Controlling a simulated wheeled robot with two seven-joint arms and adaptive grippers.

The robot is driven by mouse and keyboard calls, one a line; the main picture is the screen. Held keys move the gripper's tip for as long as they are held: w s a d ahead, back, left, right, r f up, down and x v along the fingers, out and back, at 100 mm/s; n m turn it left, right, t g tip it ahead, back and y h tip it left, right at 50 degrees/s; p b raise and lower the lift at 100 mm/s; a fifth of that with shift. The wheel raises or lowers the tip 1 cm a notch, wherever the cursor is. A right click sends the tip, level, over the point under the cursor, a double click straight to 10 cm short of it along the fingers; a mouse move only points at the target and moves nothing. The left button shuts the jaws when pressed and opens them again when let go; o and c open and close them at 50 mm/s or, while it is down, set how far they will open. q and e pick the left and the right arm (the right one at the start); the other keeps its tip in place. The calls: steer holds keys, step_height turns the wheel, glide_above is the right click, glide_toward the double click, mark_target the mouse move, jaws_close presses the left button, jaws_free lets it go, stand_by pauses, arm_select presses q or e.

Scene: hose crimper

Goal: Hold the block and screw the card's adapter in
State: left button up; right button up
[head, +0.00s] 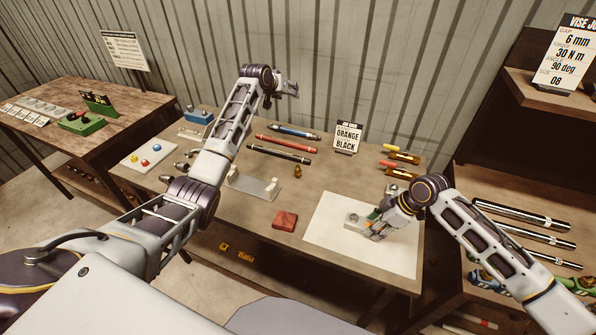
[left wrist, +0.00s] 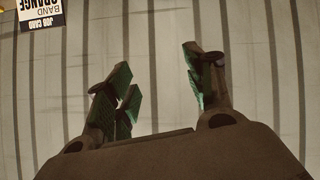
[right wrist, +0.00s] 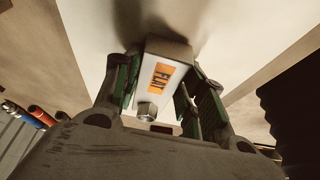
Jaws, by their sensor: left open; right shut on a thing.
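My right gripper (head: 374,226) is shut on a pale block (head: 352,221) over the white sheet (head: 330,243). In the right wrist view the block (right wrist: 166,60) sits between the green-padded fingers, with an orange "FLAT" label and a silver hex fitting (right wrist: 148,108) on the face toward me. I cannot tell whether the block touches the sheet. My left gripper (head: 287,88) is raised above the back of the table. Its fingers (left wrist: 165,85) are apart and empty in the left wrist view. The job card (head: 347,137) reads "ORANGE" and "BLACK".
Blue, red and black hoses (head: 287,142) lie at the back. Small metal fittings (head: 181,167) are at the left. A vise card (head: 567,55) stands on the right shelf. The front-left tabletop is partly clear.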

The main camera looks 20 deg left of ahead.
arm_select(q)
steer(key=s+d+f+m+g+h, duration=0.1)
steer(key=s+d+f+g, duration=0.4)
steer(key=d, duration=0.3)
steer(key=m+g+y, duration=0.1)
steer(key=g+y, duration=0.1)
steer(key=g, duration=0.4)
glide_above(298, 166)
steer(key=shift+f, duration=2.45)
steer(key=shift+f, duration=0.15)
steer(key=shift+f, duration=5.9)
steer(key=shift+c, duration=0.4)
jaws_close()
steer(key=shift+r, duration=3.6)
